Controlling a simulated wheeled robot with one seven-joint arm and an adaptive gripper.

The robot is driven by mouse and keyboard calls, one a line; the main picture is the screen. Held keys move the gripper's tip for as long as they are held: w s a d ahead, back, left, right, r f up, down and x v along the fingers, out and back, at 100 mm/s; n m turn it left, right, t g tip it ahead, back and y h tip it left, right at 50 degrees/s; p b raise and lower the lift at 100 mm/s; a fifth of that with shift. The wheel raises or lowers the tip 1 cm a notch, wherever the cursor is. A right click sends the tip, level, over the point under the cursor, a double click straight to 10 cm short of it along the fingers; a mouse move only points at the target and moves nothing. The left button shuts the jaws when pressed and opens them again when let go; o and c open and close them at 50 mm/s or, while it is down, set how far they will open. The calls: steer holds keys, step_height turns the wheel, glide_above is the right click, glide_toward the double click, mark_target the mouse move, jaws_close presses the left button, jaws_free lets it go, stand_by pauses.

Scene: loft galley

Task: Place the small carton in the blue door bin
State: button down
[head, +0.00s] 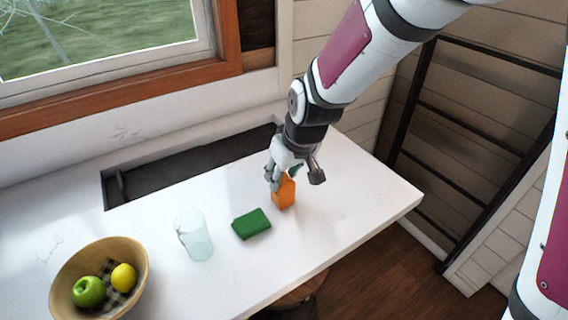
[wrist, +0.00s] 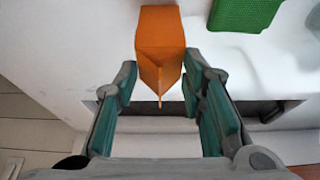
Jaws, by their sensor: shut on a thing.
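The small carton (head: 284,192) is orange with a gabled top and stands upright on the white counter in the head view. My gripper (head: 285,178) is at its upper part, pointing down. In the wrist view the carton (wrist: 160,48) lies between the teal finger pads of my gripper (wrist: 160,92), its peaked top toward the palm. My gripper is shut on it. The carton's base appears to be at the counter surface, but I cannot tell whether it touches. No blue door bin shows in either view.
A green sponge-like block (head: 251,224) lies just left of the carton. A clear glass (head: 194,236) and a wooden bowl (head: 62,283) with a green apple (head: 88,291) and a yellow lemon (head: 124,277) stand farther left. A dark sink (head: 150,176) lies behind. The counter (head: 350,205) is clear at right.

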steer(key=c, duration=1.5)
jaws_free()
steer(key=shift+f, duration=0.15)
steer(key=o, duration=0.5)
steer(key=shift+c, duration=0.2)
